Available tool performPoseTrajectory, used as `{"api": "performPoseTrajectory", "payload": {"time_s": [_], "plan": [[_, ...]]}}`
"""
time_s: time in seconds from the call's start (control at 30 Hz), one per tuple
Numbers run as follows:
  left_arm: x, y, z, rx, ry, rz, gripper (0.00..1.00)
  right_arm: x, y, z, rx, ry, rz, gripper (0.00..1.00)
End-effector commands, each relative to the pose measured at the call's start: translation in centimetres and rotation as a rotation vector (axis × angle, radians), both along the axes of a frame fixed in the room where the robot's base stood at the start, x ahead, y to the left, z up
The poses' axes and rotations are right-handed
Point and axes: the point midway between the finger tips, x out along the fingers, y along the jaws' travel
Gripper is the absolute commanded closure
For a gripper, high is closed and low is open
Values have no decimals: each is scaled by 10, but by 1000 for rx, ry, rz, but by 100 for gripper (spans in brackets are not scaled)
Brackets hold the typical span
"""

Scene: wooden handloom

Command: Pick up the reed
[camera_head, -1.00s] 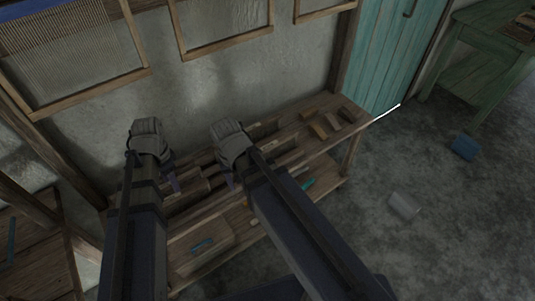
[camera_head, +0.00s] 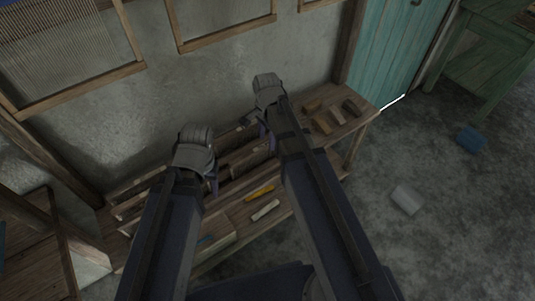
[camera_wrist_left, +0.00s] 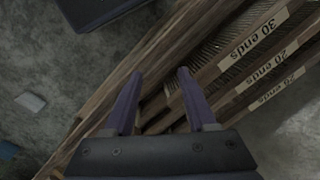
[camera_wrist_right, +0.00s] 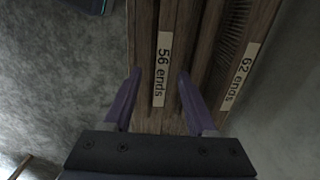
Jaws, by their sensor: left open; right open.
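Long wooden reeds with fine teeth lie side by side on the bench shelf. In the left wrist view one is labelled "30 ends" (camera_wrist_left: 266,33), beside two further labelled ones (camera_wrist_left: 270,65). In the right wrist view a reed labelled "56 ends" (camera_wrist_right: 162,72) runs between my fingers, with one labelled "62 ends" (camera_wrist_right: 236,80) to its right. My left gripper (camera_head: 213,186) is open above the reeds' left part, its fingers over wooden edges. My right gripper (camera_head: 264,133) is open and empty above the right part. Contact cannot be told. My arms hide much of the reeds.
The wooden bench (camera_head: 345,125) stands against the wall, with several small blocks (camera_head: 322,119) on its right end. A yellow tool (camera_head: 260,192) and a pale piece (camera_head: 265,210) lie on its lower shelf. A grey object (camera_head: 406,200) and a blue one (camera_head: 470,140) lie on the floor.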

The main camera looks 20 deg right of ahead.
Motion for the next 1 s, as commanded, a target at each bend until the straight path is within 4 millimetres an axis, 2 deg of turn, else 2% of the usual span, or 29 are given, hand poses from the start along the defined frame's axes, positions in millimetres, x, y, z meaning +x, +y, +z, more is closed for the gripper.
{"api": "performPoseTrajectory", "payload": {"time_s": [0.03,0.1,0.3,0.47,0.8,1.0], "plan": [[0,0,-10,0,0,0,43,0,0,-10,0,0,1,43],[0,0,-15,0,0,-1,43,0,0,-15,0,0,1,43],[0,0,-15,0,0,-1,43,0,0,-15,0,0,1,43],[0,0,-24,0,0,-1,43,1,-1,-24,0,0,2,43],[0,0,-64,0,0,-1,43,3,-3,-64,0,0,2,43],[0,0,-67,0,0,-1,43,4,-3,-67,-1,0,2,43]]}}
